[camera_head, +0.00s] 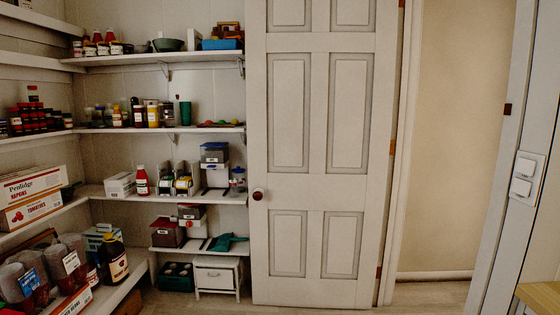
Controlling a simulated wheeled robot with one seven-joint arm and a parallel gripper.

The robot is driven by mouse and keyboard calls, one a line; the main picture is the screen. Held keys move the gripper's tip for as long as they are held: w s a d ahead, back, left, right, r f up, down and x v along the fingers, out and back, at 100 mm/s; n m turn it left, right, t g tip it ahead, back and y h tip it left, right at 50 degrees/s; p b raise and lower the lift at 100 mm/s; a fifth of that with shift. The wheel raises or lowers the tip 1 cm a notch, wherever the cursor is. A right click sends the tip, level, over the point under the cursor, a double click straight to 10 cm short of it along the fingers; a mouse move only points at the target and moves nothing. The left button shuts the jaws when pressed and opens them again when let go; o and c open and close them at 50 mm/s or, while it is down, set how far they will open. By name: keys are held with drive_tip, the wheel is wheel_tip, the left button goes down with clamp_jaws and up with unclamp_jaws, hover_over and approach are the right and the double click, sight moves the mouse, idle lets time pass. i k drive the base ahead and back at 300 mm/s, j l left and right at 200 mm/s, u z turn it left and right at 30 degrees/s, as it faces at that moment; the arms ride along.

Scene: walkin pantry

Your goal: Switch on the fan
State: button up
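A white wall switch plate (523,178) is on the wall at the far right. It bears two rockers, an upper switch (525,166) and a lower switch (520,188). I cannot tell whether either is on or off, or what each one controls. No fan shows in this view. My gripper is not in view.
A white panelled door (328,130) with a dark red knob (258,194) stands left of a doorway (440,150). Stocked shelves (160,130) fill the left corner. A wooden surface (542,296) juts in at bottom right, below the switches. Some floor (420,296) before the doorway is clear.

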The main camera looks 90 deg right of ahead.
sight(524, 166)
drive_tip(key=z, duration=5.1)
